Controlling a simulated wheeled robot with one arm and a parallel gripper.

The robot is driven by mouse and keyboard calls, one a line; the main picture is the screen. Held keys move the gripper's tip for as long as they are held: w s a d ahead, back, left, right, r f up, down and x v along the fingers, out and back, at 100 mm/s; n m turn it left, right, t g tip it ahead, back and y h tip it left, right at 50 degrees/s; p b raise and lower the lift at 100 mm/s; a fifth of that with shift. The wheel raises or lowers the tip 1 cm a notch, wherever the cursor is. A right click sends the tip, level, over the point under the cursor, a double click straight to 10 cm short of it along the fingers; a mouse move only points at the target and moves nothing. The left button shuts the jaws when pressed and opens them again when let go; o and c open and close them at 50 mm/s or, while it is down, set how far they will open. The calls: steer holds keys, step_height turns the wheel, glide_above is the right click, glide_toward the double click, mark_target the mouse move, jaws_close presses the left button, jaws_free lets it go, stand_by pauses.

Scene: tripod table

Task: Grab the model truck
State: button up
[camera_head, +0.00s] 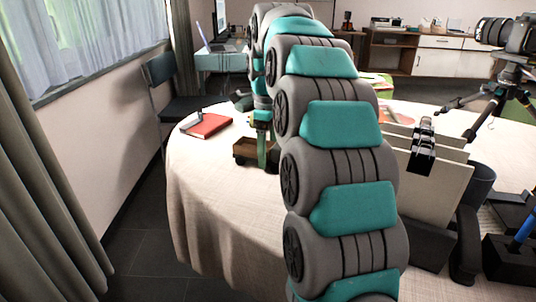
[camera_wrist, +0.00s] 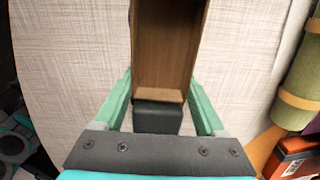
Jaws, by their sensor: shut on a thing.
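The model truck (camera_head: 243,151) is a brown wooden open-topped body with dark parts, near the left side of the round table (camera_head: 218,190). My arm hides part of it in the head view. In the wrist view the truck's wooden bed (camera_wrist: 168,50) points away from me, with its dark block-shaped end (camera_wrist: 158,117) closest to my palm. My gripper (camera_wrist: 160,88) has its green fingers on both sides of the truck, shut on it. It comes down on the truck from above in the head view. I cannot tell whether the truck touches the cloth.
A red book (camera_head: 207,126) lies left of the truck. An olive roll with tan bands (camera_wrist: 300,75) and an orange and black item (camera_wrist: 292,158) lie at the right in the wrist view. Clipped boards (camera_head: 440,185) and a camera on a tripod (camera_head: 508,75) stand to the right.

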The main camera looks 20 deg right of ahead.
jaws_close()
steer(key=shift+r, duration=0.1)
